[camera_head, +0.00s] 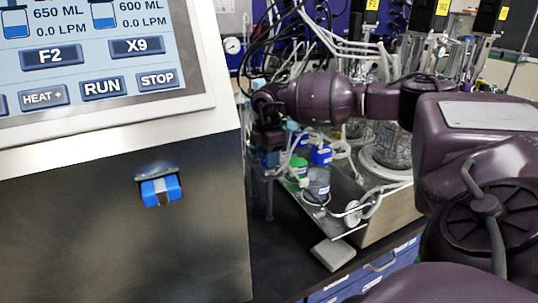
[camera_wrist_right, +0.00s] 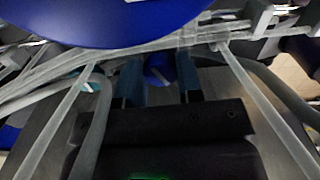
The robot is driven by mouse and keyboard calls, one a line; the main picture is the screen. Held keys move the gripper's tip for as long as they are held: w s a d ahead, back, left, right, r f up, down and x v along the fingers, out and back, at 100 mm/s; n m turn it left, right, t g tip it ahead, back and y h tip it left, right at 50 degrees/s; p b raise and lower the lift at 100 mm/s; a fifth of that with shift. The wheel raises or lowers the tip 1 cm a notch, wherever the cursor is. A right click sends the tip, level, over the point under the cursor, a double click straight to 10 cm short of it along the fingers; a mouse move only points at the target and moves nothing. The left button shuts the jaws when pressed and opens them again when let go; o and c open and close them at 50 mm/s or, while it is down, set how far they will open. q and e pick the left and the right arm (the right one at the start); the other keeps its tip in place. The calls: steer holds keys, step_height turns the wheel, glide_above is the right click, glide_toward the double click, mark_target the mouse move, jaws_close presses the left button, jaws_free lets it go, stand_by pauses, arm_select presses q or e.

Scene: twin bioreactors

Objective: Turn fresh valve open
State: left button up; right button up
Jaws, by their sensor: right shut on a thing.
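My right gripper (camera_head: 270,157) reaches in from the right and points down beside the bottles at the left end of the bioreactor bench. In the right wrist view, its two teal-padded fingers (camera_wrist_right: 159,82) stand on either side of a small round blue knob (camera_wrist_right: 158,69), shut on it. The knob appears to be the fresh valve, but no label shows. Its turn position is hard to tell. In the head view, the knob is hidden behind the gripper. My left gripper is not in view.
A control console (camera_head: 120,235) with a screen and a blue latch (camera_head: 160,190) fills the left. Green-capped (camera_head: 298,166) and blue-capped (camera_head: 321,155) bottles stand close to the gripper. Clear tubes (camera_wrist_right: 55,125) cross around the fingers. Glass vessels (camera_head: 393,145) stand behind.

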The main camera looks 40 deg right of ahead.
steer(key=n, duration=0.6)
steer(key=shift+w+r, duration=0.1)
steer(key=shift+w, duration=0.1)
steer(key=n, duration=0.6)
steer(key=shift+w+a+n, duration=0.1)
steer(key=shift+n, duration=0.2)
steer(key=o, duration=0.9)
step_height(320, 180, up, 11)
steer(key=shift+f, duration=0.1)
stand_by(0.8)
